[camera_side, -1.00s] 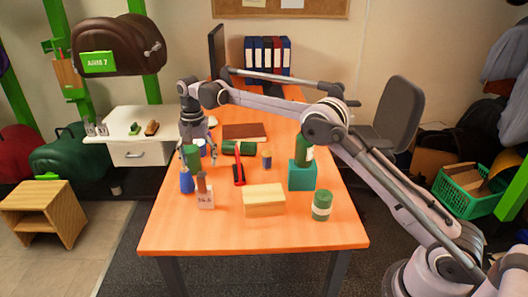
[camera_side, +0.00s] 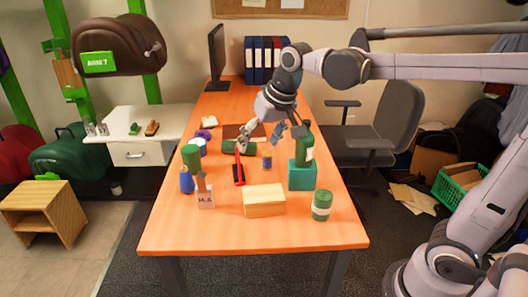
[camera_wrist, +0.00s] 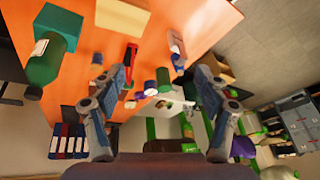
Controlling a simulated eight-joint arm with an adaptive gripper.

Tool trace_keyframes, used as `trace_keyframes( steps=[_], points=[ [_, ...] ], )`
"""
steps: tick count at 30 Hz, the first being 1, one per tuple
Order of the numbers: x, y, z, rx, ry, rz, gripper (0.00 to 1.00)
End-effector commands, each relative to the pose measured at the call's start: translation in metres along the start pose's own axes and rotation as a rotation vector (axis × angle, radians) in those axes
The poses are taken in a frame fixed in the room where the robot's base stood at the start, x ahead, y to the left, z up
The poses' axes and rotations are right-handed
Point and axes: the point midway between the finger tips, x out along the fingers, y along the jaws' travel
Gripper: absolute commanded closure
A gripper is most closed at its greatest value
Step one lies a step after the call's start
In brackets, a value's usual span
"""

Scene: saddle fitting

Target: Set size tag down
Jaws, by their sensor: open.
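In the wrist view my gripper (camera_wrist: 160,78) also shows open, fingers wide apart. I cannot make out the tag surely in that view.
A blue bottle (camera_side: 186,181) and green cylinder (camera_side: 192,157) stand near the tag. A red tool (camera_side: 239,169), wooden block (camera_side: 264,200) and green can (camera_side: 322,205) are to the right. A green bottle (camera_side: 303,148) stands on a teal box (camera_side: 302,176), close to my gripper.

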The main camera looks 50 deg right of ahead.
Motion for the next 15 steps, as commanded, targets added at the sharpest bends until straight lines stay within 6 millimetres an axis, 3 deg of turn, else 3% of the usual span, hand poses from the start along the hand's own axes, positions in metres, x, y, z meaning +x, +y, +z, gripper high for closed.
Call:
trace_keyframes(
  steps=[1,9,15],
  points=[
    [-0.004,0.007,0.017,-0.026,0.02,-0.005,0.26],
    [-0.004,0.035,0.093,-0.176,0.13,-0.021,0.26],
    [0.007,0.05,0.133,-0.255,0.19,-0.021,0.26]
  ],
)
